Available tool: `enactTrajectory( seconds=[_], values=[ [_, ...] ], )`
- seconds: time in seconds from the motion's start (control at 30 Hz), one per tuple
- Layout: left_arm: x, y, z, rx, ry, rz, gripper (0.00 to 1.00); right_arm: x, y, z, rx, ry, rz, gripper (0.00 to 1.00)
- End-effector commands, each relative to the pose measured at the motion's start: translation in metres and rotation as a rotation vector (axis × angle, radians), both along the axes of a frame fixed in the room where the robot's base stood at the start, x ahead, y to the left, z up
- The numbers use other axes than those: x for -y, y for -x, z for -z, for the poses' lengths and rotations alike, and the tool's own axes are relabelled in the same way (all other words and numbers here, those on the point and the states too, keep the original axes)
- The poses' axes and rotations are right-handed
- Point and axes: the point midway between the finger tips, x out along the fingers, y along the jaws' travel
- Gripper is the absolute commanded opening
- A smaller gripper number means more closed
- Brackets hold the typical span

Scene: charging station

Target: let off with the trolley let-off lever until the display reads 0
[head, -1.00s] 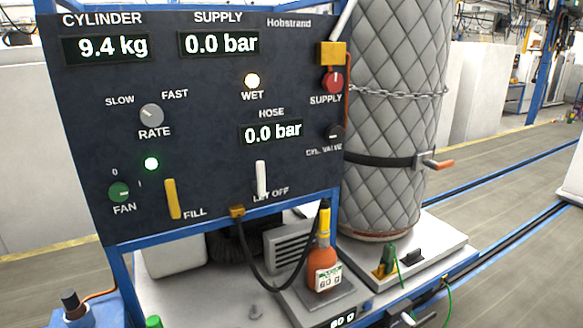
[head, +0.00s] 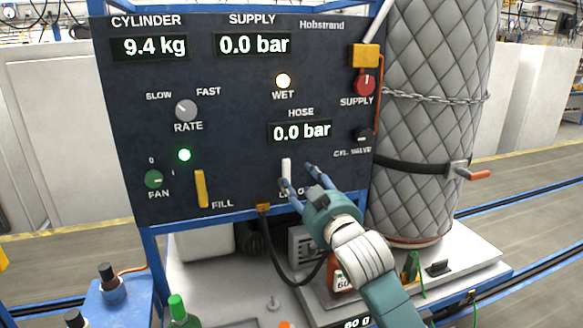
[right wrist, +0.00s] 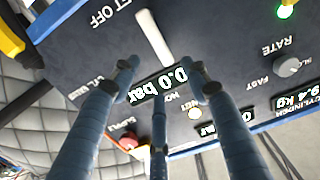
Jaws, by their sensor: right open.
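The white let-off lever (head: 286,168) stands upright on the dark panel (head: 230,120), above its partly covered label; it also shows in the right wrist view (right wrist: 154,38). The hose display (head: 300,131) reads 0.0 bar; it shows upside down in the right wrist view (right wrist: 158,86). My right gripper (head: 298,176) is open and empty at the lever, its fingers pointing to the panel. One fingertip overlaps the lever's lower end in the head view; I cannot tell whether they touch. In the right wrist view the fingertips (right wrist: 161,66) are spread either side below the lever.
The yellow fill lever (head: 200,188) and green fan knob (head: 153,179) are left of the let-off lever. The supply display (head: 254,44) reads 0.0 bar. The quilted cylinder (head: 428,120) stands to the right. My forearm covers most of an orange bottle (head: 336,283).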

Motion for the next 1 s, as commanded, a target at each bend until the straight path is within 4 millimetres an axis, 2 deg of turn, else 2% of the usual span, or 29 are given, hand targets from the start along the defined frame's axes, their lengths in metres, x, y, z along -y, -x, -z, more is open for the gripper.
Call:
enactTrajectory(
  seconds=[0.5, 0.7, 1.0],
  values=[
    [-0.001, 0.001, -0.028, -0.001, -0.001, 0.002, 0.64, -0.025, -0.077, -0.001, -0.004, 0.001, 0.001, 0.46],
    [-0.002, 0.001, -0.032, -0.002, -0.002, 0.0, 0.64, -0.03, -0.092, 0.001, -0.004, 0.001, 0.0, 0.46],
    [-0.003, 0.001, -0.032, -0.001, -0.004, -0.001, 0.64, -0.031, -0.095, 0.002, -0.003, 0.001, 0.0, 0.46]
  ],
)
